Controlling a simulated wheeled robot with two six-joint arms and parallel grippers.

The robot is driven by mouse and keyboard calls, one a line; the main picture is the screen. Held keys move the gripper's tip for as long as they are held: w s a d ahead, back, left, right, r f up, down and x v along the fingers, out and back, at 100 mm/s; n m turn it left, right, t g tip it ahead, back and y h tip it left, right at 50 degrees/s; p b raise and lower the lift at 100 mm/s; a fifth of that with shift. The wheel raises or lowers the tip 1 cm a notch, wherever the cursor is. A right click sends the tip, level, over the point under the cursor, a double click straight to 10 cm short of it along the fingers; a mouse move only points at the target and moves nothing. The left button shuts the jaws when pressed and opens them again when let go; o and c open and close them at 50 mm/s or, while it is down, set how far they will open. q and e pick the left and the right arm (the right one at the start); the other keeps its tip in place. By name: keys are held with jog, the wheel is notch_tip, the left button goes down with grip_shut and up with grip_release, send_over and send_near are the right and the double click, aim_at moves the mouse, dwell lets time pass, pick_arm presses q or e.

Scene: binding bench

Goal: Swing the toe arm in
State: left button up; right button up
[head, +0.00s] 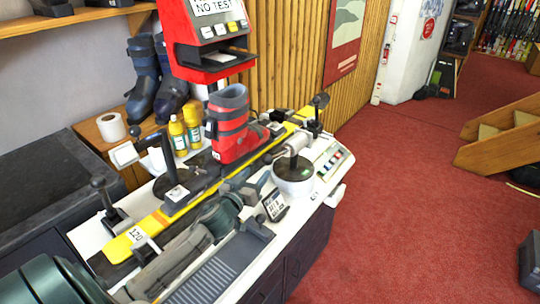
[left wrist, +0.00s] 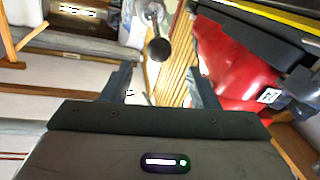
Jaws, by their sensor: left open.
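A black round knob (left wrist: 159,48) on a pale metal stem shows in the left wrist view, in line with the gap between my fingers and beyond them. It looks like the toe arm's handle, but I cannot tell for sure. My left gripper (left wrist: 158,82) is open and empty, apart from the knob. In the head view my left gripper (head: 258,182) is over the bench front, right of the red boot (head: 233,140). The boot stands on the yellow ski (head: 152,224); its red shell also shows at right in the wrist view (left wrist: 235,70). My right gripper is not in view.
A round white unit (head: 293,174) with a pale cylinder above it stands close to my gripper. A small display (head: 275,205) is beside it. Clamps with black knobs stand near both ski ends. Yellow bottles (head: 178,137) and a red machine (head: 205,40) are behind.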

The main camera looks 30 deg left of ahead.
aim_at(265, 163)
pick_arm(q)
jog(key=w, duration=0.1)
jog(key=w+p, duration=0.1)
jog(key=w, duration=0.1)
jog(key=w+p, duration=0.1)
jog(key=shift+w+a+r, duration=0.25)
jog(key=shift+w+r, duration=0.05)
jog(key=shift+r, duration=0.1)
jog(key=w, duration=0.1)
jog(key=w+p, duration=0.2)
jog(key=shift+w+a+f, duration=0.2)
jog(key=shift+f, duration=0.05)
jog(key=shift+w, duration=0.35)
jog(key=shift+f, duration=0.1)
jog(key=shift+c, duration=1.1)
grip_shut()
pick_arm(e)
jog(key=r, duration=0.1)
jog(key=s+r, duration=0.1)
jog(key=r, duration=0.2)
jog(key=shift+s+a+r, duration=0.15)
jog(key=shift+s+r, duration=0.1)
jog(key=shift+s, duration=0.05)
